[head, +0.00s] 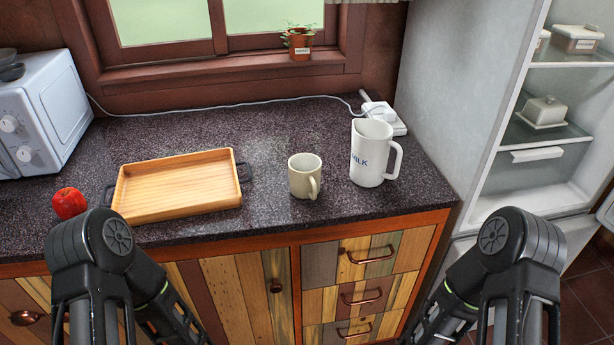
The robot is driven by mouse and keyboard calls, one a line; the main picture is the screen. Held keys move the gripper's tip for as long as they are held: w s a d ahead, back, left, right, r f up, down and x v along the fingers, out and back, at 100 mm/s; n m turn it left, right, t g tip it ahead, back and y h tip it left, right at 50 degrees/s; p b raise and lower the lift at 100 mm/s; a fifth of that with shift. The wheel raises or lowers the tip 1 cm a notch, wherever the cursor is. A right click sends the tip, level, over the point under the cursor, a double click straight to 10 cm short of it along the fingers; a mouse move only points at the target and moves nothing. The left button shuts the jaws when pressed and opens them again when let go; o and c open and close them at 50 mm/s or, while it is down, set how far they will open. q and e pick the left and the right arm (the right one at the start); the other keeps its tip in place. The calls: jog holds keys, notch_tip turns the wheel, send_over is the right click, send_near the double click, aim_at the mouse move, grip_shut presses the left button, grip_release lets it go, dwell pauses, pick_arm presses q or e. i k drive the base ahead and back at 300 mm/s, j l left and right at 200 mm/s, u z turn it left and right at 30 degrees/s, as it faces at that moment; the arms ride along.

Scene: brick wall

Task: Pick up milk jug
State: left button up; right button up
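The milk jug (370,155) is white with blue letters reading "MILK" and a handle on its right side. It stands upright on the dark speckled counter (270,125), toward the right end. Nothing of mine touches it. My two black arms come up from the bottom left and bottom right corners, in front of the counter. Their visible links bend back down out of the picture, and neither gripper shows in the head view.
A beige mug (304,176) stands just left of the jug. A wooden tray (180,213), a red apple (69,203) and a white microwave (45,110) are further left. A white power strip (384,115) lies behind the jug. An open fridge (500,190) stands right.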

aim_at(371, 142)
jog(key=k+j+u, duration=0.15)
jog(key=j, duration=0.2)
jog(key=k+j+u, duration=0.1)
jog(key=j, duration=0.3)
jog(key=k+j+u, duration=0.15)
jog(key=j, duration=0.25)
jog(key=i+l, duration=0.15)
jog(key=l, duration=0.15)
jog(key=i+l, duration=0.2)
